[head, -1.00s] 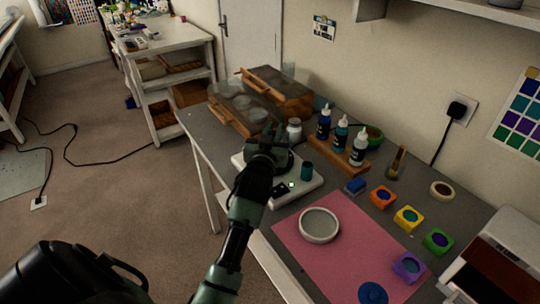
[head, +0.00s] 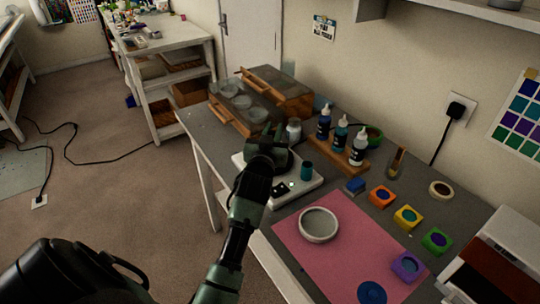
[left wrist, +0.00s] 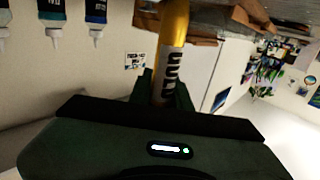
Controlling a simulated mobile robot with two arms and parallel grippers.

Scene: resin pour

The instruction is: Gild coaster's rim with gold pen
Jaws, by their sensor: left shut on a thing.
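My left gripper (head: 270,143) is over the white scale (head: 305,186) at the left part of the desk. In the left wrist view it is shut on the gold pen (left wrist: 173,28), a yellow-gold cylinder with a dark-lettered label. The pen does not show clearly in the head view. A dark blue disc (head: 372,293), which looks like the coaster, lies flat at the front edge of the pink mat (head: 345,262), well apart from the gripper. A round pale dish with a grey inside (head: 319,224) sits on the mat. My right gripper is not in view.
Clear cups (head: 242,102) sit on a wooden stand at the back left. Several coloured pots, one orange (head: 381,196), line the mat's right side.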

